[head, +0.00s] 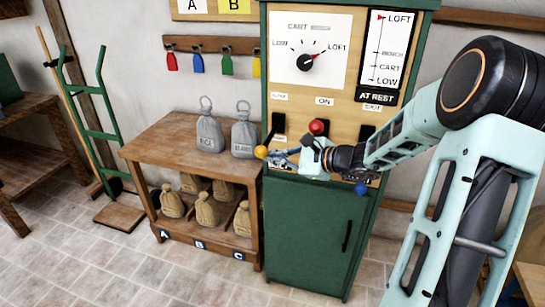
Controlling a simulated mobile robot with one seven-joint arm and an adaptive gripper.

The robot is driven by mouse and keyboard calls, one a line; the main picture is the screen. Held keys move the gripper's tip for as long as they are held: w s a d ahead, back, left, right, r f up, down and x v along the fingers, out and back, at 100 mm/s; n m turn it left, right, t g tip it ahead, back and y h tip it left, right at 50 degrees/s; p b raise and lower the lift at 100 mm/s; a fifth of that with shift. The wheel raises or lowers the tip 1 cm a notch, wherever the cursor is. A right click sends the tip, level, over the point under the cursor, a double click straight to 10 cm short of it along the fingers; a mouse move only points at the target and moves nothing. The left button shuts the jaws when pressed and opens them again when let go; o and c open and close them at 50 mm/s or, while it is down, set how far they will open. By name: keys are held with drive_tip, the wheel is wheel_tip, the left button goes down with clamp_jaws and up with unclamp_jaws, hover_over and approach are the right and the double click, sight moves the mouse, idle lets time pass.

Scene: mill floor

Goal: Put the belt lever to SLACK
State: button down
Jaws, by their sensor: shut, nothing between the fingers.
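The green machine cabinet (306,238) has a wooden panel with three dark lever slots. A yellow ball knob (261,152) sticks out at the left slot, a red ball knob (317,127) at the middle, and a blue ball knob (361,189) low at the right. The middle label reads ON; the other small labels are too blurred to read surely, so I cannot tell which knob is the belt lever's. My gripper (272,155) is shut and empty, pointing left, close beside the yellow knob. Whether they touch is unclear. My gripper and wrist hide part of the lower panel.
A dial (305,62) and a height scale (386,48) sit above the levers, with an AT REST sign (378,96). A wooden bench (165,138) with grey weights and sacks stands close at left. A green hand truck (92,110) is farther left. Floor in front is clear.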

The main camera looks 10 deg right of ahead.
drive_tip(key=shift+r, duration=0.3)
idle(0.5)
